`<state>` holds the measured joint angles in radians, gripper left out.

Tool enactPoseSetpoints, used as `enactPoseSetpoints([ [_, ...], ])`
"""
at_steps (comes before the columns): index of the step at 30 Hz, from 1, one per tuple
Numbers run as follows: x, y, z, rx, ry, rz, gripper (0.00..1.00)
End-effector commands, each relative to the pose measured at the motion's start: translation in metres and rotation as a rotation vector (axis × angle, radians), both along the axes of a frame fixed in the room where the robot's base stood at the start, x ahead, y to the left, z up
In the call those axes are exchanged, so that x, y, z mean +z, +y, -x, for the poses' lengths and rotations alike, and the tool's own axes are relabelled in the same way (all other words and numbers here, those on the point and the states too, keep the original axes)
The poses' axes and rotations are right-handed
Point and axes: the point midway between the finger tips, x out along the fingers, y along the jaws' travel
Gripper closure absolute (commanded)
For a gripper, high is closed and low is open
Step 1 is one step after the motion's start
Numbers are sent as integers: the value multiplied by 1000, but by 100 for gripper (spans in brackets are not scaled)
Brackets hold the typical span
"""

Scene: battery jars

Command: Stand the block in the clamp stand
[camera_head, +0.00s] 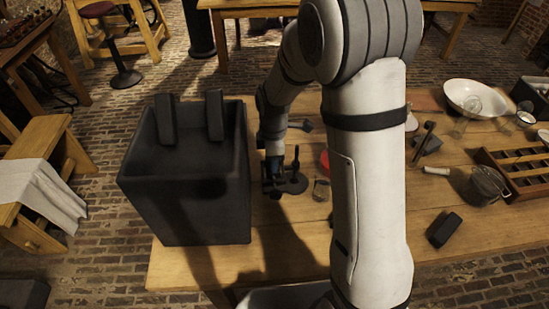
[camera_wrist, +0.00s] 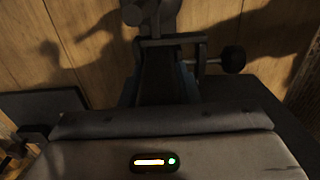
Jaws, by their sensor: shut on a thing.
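My gripper (camera_head: 272,184) is low over the table, just right of the big dark box, and is shut on a dark block. The block (camera_wrist: 165,78) shows as a dark shape between the fingers in the wrist view. The clamp stand (camera_head: 293,182), dark with a round base and a thin upright rod, stands beside my gripper. In the wrist view its crossbar and round black knob (camera_wrist: 233,59) lie by the far end of the block. I cannot tell whether block and clamp touch. My arm and gripper hide most of the block in the head view.
A tall open dark box (camera_head: 190,215) stands at the table's left, with two dark slabs at its rim. Another dark block (camera_head: 444,229) lies on the table (camera_head: 485,235) at right. A white bowl (camera_head: 474,97), glassware and a slotted wooden tray (camera_head: 518,170) crowd the far right.

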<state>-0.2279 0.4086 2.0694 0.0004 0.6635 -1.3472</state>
Motion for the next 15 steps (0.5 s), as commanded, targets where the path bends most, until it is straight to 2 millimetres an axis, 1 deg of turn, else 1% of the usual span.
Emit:
enactPoseSetpoints([
  [2, -3, 0, 0, 0, 0, 0, 100],
  [3, -2, 0, 0, 0, -1, 0, 69],
  [11, -2, 0, 0, 0, 0, 0, 47],
  [12, -2, 0, 0, 0, 0, 0, 46],
  [15, -2, 0, 0, 0, 0, 0, 46],
])
